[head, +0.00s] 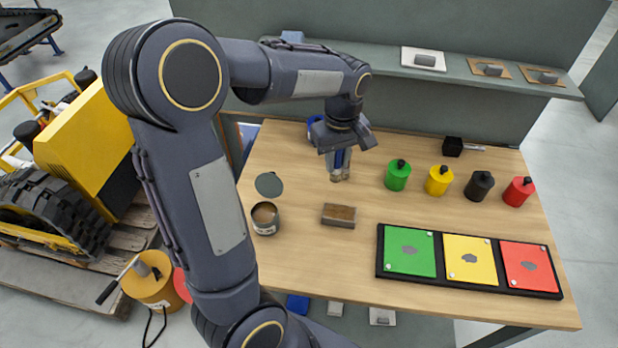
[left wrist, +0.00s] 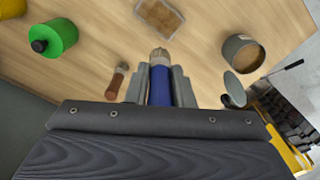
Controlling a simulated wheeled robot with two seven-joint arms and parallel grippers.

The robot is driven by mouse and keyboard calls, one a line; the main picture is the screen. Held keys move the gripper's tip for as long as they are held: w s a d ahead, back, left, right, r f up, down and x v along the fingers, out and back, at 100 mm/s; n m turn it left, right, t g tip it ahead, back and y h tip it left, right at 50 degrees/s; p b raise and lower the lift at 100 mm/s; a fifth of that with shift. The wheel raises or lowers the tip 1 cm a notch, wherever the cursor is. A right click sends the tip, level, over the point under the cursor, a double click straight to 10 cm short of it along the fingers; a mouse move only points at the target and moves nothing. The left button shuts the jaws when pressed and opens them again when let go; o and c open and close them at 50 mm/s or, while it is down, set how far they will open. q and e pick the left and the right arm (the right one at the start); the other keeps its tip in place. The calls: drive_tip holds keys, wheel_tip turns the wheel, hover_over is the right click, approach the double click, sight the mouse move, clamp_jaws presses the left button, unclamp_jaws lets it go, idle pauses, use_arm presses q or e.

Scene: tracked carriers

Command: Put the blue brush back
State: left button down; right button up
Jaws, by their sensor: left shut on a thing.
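My left gripper (head: 340,164) is shut on the blue brush (head: 339,158) and holds it over the back left part of the wooden table (head: 300,268). The brush points down, with its pale bristle end below the fingers. In the left wrist view the blue handle (left wrist: 160,86) sits between the grey fingers, bristles pointing away from the wrist. I cannot tell whether the bristles touch the table. A blue round thing (head: 314,127) is partly hidden behind the gripper. My right gripper is not in view.
An open tin (head: 265,219), its lid (head: 269,185) and a brown-topped block (head: 339,215) are near the brush. A brown-handled tool (left wrist: 117,82) lies beside it. Several coloured canisters (head: 397,176) and a three-colour tray (head: 380,262) stand to the right. A shelf (head: 540,88) runs behind.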

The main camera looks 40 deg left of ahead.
use_arm(q)
drive_tip(key=shift+s+a+r+n, duration=0.1)
drive_tip(key=shift+a+r+n, duration=0.1)
drive_tip(key=shift+a+n, duration=0.1)
drive_tip(key=w+a+f+p, duration=0.1)
drive_tip(key=w+a+f, duration=0.1)
drive_tip(key=a+f, duration=0.2)
drive_tip(key=w+a+f+p, duration=0.1)
drive_tip(key=w+a+f, duration=0.1)
drive_tip(key=a+f, duration=0.2)
drive_tip(key=w+a+f+p, duration=0.2)
drive_tip(key=a+f, duration=0.2)
drive_tip(key=shift+w+f, duration=0.3)
drive_tip(key=shift+w, duration=0.1)
drive_tip(key=shift+f, duration=0.1)
drive_tip(key=shift+f, duration=0.15)
drive_tip(key=c, duration=1.3)
unclamp_jaws()
drive_tip(key=shift+o, duration=0.2)
